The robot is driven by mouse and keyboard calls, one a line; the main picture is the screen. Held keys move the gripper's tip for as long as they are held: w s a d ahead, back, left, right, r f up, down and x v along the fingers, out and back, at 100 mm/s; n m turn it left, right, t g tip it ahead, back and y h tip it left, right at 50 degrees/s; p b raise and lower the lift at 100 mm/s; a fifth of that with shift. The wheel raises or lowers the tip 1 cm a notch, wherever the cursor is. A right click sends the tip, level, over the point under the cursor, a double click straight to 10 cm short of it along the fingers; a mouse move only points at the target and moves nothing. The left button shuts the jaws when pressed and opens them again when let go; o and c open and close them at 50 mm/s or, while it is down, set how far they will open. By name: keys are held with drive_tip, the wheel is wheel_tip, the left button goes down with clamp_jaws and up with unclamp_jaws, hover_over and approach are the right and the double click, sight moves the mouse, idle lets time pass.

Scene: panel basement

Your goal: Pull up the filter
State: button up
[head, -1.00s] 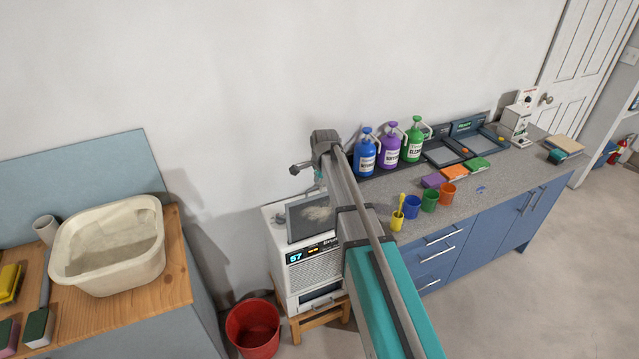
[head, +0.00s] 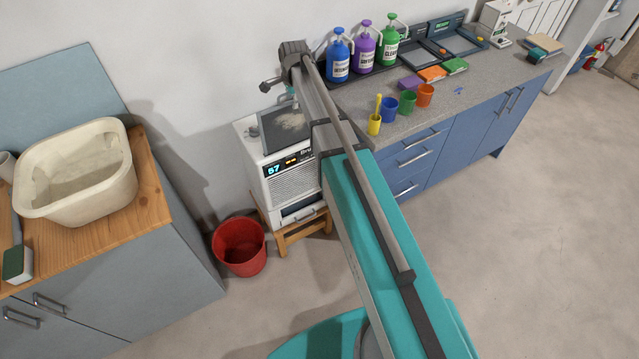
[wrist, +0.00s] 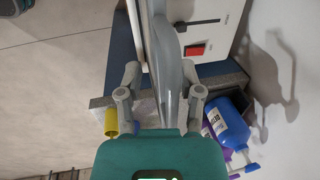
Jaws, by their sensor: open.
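The filter (head: 287,127) is a dark-framed panel with pale dust on it. It stands at the top of a white dehumidifier (head: 288,178) whose display reads 57. My gripper is above and behind the filter in the head view, mostly hidden by the wrist. In the wrist view my gripper (wrist: 163,82) is open, its two fingers on either side of a long grey edge that looks like the filter's. I cannot tell whether the fingers touch it. The dehumidifier's white side with a red switch (wrist: 195,50) shows beyond.
The dehumidifier stands on a wooden stool (head: 303,225) beside a red bucket (head: 240,247). A blue counter (head: 440,150) holds bottles and coloured cups to the right. A wooden-topped cabinet with a cream basin (head: 85,175) is at the left. The floor at right is clear.

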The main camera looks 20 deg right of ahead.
drive_tip(key=shift+f+b, duration=4.55)
drive_tip(key=shift+f, duration=0.35)
wheel_tip(320, 180, up, 14)
drive_tip(key=s+p, duration=0.3)
drive_tip(key=p, duration=1.1)
drive_tip(key=s+f+n+g+b, duration=0.1)
drive_tip(key=s+f+n+b, duration=0.5)
drive_tip(key=s, duration=0.6)
drive_tip(key=s+d+f+n+g+b, duration=0.1)
drive_tip(key=s+f+n+b, duration=0.5)
drive_tip(key=s, duration=0.6)
drive_tip(key=shift+s+d+f+n+h+b, duration=0.15)
drive_tip(key=shift+d+f+n+h+b, duration=0.25)
drive_tip(key=shift+n, duration=0.7)
drive_tip(key=shift+a, duration=0.15)
wheel_tip(320, 180, up, 19)
drive_tip(key=m+t+p, duration=0.2)
drive_tip(key=m+p, duration=1.2)
drive_tip(key=p, duration=0.5)
hover_over(294, 123)
drive_tip(key=s, duration=0.3)
drive_tip(key=shift+w+d+f+y, duration=0.1)
drive_tip(key=shift+w+d+y, duration=0.1)
drive_tip(key=shift+d+y, duration=0.15)
drive_tip(key=shift+f, duration=0.1)
